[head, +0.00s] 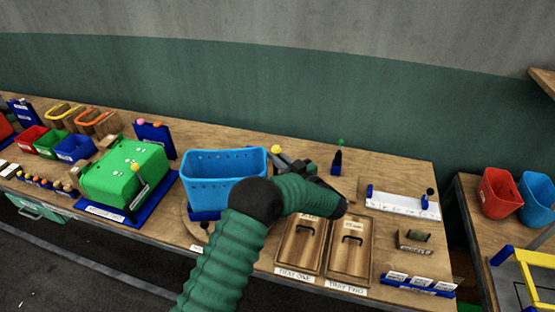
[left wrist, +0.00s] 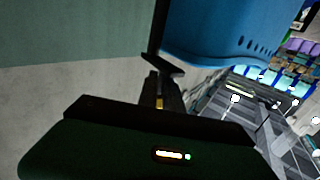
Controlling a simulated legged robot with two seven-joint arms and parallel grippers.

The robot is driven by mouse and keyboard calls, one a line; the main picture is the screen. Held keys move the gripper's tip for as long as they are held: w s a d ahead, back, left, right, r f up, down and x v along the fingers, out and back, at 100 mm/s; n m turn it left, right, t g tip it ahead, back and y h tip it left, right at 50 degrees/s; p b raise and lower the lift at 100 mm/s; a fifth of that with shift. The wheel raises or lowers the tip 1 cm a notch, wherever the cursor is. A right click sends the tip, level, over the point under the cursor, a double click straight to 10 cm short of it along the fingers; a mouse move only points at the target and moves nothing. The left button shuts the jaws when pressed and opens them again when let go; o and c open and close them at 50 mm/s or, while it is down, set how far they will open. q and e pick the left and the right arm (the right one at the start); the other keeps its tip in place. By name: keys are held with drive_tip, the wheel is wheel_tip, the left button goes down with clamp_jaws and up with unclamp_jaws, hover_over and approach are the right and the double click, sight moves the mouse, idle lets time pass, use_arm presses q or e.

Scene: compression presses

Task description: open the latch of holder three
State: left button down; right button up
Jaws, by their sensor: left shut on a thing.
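A blue bin (head: 222,170) with small holes near its rim stands on a blue base on the bench; I cannot read a holder number on it. A yellow knob (head: 275,149) shows at the bin's right rear corner. My left gripper (head: 285,158) is there, shut on the yellow-knobbed latch, mostly hidden behind my green arm. In the left wrist view the dark fingers (left wrist: 161,72) are close together, with a small yellow patch between them. The blue bin (left wrist: 235,30) fills the top right. My right gripper is not in view.
A green press (head: 122,172) on a blue base stands left of the bin. Two wooden trays (head: 350,245) with handles lie to the right, near the front edge. A small dark-blue stand (head: 337,163) with a green knob stands behind them. The bench behind the trays has free room.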

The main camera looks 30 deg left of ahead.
use_arm(q)
drive_tip(key=shift+a+r, duration=0.2)
drive_tip(key=shift+r, duration=0.2)
drive_tip(key=c, duration=1.5)
unclamp_jaws()
drive_tip(key=shift+s, duration=0.15)
drive_tip(key=shift+d+f, duration=0.15)
drive_tip(key=shift+d, duration=0.05)
drive_tip(key=shift+s+d, duration=0.1)
drive_tip(key=shift+d, duration=0.15)
drive_tip(key=b+v, duration=0.4)
drive_tip(key=v, duration=1.2)
drive_tip(key=shift+s+d, duration=0.1)
drive_tip(key=shift+d, duration=0.1)
